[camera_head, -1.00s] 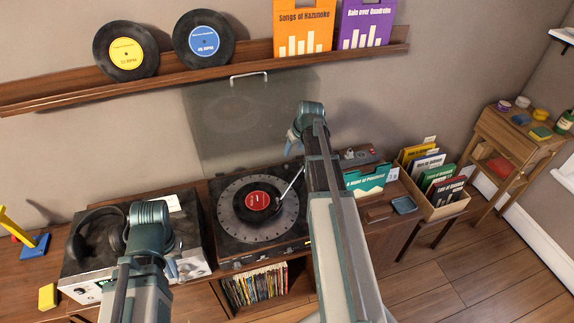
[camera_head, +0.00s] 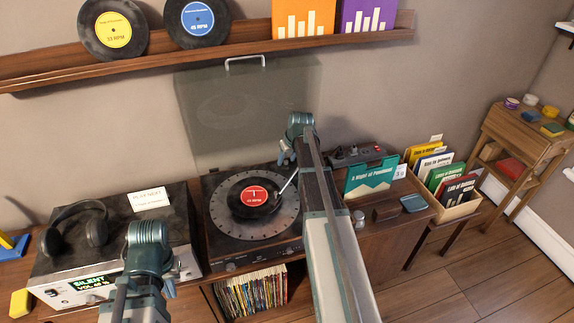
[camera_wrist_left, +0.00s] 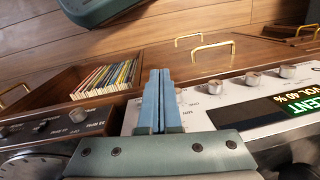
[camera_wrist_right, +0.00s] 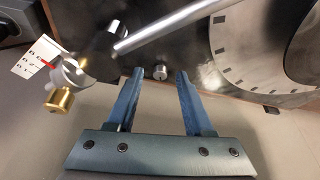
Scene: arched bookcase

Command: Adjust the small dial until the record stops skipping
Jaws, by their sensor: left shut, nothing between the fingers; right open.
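The turntable (camera_head: 222,247) carries a black record with a red label (camera_head: 254,196); its tonearm (camera_head: 288,181) reaches over the record. In the right wrist view a small silver knob (camera_wrist_right: 160,72) stands on the deck between my right gripper's open fingertips, apart from both. The tonearm (camera_wrist_right: 170,30) crosses above it. A brass knob (camera_wrist_right: 60,99) and a white scale card with a red pointer (camera_wrist_right: 38,58) are at left. I cannot tell which knob is the small dial. My right gripper (camera_head: 285,158) is open and empty behind the tonearm. My left gripper (camera_head: 172,291) is shut and empty near the amplifier's front.
The amplifier (camera_head: 190,262) has headphones (camera_head: 96,232) on top and a display reading "SILENT" (camera_head: 92,284). The turntable's clear lid (camera_head: 215,130) stands open behind. A green record sleeve (camera_head: 368,178) and a record crate (camera_head: 462,210) are at right.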

